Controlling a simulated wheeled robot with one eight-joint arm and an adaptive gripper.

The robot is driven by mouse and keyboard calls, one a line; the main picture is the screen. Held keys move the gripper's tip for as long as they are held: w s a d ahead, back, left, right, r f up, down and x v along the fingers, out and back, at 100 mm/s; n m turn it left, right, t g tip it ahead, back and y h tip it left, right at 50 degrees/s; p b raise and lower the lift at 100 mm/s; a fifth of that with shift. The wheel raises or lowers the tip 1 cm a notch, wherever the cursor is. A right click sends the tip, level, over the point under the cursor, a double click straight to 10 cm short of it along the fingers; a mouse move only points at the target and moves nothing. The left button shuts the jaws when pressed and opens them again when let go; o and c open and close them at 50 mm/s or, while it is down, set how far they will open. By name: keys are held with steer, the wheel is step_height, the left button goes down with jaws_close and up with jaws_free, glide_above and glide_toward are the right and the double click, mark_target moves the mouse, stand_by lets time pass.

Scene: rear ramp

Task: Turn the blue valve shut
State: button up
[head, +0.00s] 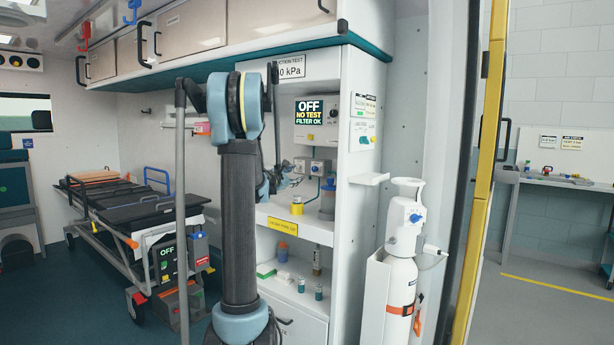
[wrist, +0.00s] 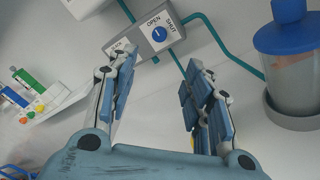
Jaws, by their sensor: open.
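The blue valve (wrist: 157,34) is a round blue knob on a grey block, with the labels OPEN and SHUT beside it. A pale mark shows on the knob, but I cannot tell for sure which label it points to. It sits just beyond the fingertips of my gripper (wrist: 162,75), toward the top of the wrist view. The gripper is open, with nothing between its fingers, and is apart from the knob. In the head view, my gripper (head: 274,184) is partly hidden behind my arm, in front of the cabinet wall. A small blue knob (head: 317,167) shows there to its right.
Teal hoses run from the valve block. A blue-lidded jar (wrist: 290,70) stands right of it; a white rack (wrist: 42,100) is at the left.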

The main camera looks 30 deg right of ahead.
mark_target(314, 169)
steer(key=x, duration=1.7)
steer(key=shift+w+d, duration=0.2)
steer(key=shift+d, duration=0.05)
steer(key=c, duration=1.1)
